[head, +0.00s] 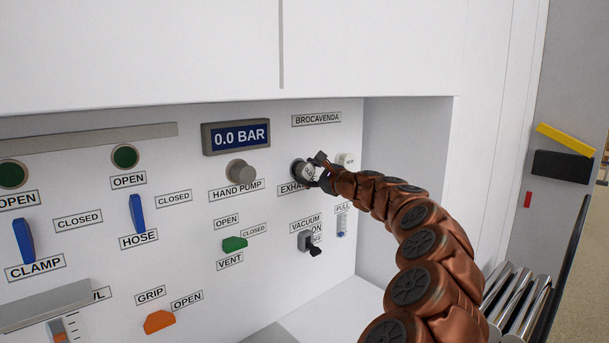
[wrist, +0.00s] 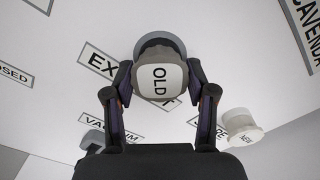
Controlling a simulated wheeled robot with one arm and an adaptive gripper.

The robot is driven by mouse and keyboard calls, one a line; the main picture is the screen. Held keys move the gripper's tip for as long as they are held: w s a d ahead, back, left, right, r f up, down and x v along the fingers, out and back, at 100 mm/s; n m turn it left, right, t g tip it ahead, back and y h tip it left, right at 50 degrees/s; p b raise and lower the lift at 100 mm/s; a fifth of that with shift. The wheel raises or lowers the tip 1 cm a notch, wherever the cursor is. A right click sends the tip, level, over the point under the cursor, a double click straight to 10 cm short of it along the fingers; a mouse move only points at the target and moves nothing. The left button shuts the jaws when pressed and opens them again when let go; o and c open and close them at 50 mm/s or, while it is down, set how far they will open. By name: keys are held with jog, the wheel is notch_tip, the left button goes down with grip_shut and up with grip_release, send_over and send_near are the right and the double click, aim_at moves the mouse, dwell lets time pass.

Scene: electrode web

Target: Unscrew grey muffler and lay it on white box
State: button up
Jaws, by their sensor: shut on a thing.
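The grey muffler (wrist: 158,80), its end face marked OLD, sits at a round grey port on the white panel, over the EXHAUST label. It also shows in the head view (head: 308,171), partly covered by my gripper (head: 321,172). In the wrist view my gripper (wrist: 159,92) has one finger on each side of the muffler and is shut on it. I cannot tell whether the muffler's thread is still engaged. I cannot pick out the white box with certainty; a white ledge (head: 335,307) lies below the panel.
A white cap marked NEW (wrist: 241,125) stands close to the right of my gripper. The hand pump knob (head: 240,171) is to the left, and the vacuum switch (head: 309,243) is below. The recess side wall (head: 405,150) bounds the panel at right.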

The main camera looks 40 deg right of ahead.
jog(key=shift+n+b, duration=2.4)
jog(key=shift+b, duration=0.7)
jog(key=shift+f+n+b, duration=0.1)
jog(key=shift+n+b, duration=1.7)
jog(key=shift+b, duration=0.5)
jog(key=shift+n+b, duration=0.6)
jog(key=shift+s, duration=0.7)
dwell(0.5)
jog(key=shift+s+a+b, duration=0.1)
jog(key=shift+s+b, duration=0.25)
jog(key=shift+s, duration=0.6)
